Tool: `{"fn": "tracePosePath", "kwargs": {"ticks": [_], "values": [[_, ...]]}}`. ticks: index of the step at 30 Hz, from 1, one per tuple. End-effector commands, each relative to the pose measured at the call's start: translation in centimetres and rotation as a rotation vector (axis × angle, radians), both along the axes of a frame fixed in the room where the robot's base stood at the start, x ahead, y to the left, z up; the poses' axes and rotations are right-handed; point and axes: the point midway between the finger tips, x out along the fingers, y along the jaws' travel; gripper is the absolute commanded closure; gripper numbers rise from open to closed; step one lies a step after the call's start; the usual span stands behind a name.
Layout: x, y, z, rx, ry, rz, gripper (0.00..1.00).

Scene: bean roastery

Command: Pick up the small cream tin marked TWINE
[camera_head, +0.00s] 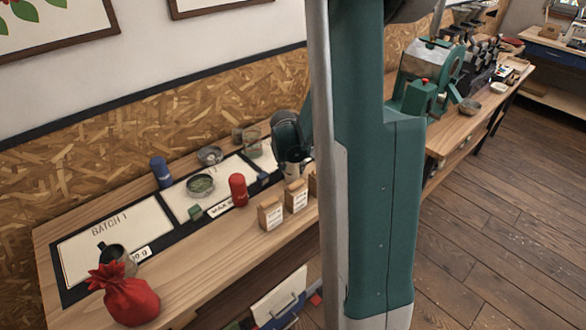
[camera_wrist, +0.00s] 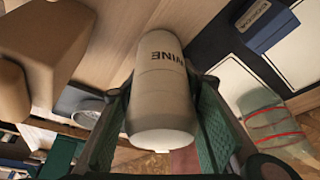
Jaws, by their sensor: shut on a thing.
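The small cream tin (camera_wrist: 160,95) fills the middle of the wrist view, its dark letters partly showing as "WINE". My gripper (camera_wrist: 158,88) has one green-padded finger on each side of the tin and is shut on it. In the head view my gripper (camera_head: 290,150) is over the far right part of the near bench, close to my column, which hides part of that area. From the wrist view I cannot tell whether the tin still touches the bench.
Brown paper bags (camera_head: 271,213) stand near the bench's front edge. A red can (camera_head: 238,189), a blue can (camera_head: 161,172), a round dish (camera_head: 200,185) and a red sack (camera_head: 127,299) are also on the bench. A glass jar (camera_wrist: 272,125) shows at the wrist view's right.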

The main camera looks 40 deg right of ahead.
Motion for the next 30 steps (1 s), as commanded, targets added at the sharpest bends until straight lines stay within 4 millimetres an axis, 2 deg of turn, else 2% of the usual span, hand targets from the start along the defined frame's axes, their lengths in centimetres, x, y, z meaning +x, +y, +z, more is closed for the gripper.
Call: {"fn": "tracePosePath", "kwargs": {"ticks": [8, 22, 30], "values": [[0.0, 0.0, 2.0, 0.0, 0.0, 0.0, 0.83], [0.0, 0.0, 8.1, 0.0, 0.0, 0.0, 0.83], [0.0, 0.0, 9.8, 0.0, 0.0, 0.0, 0.83]]}}
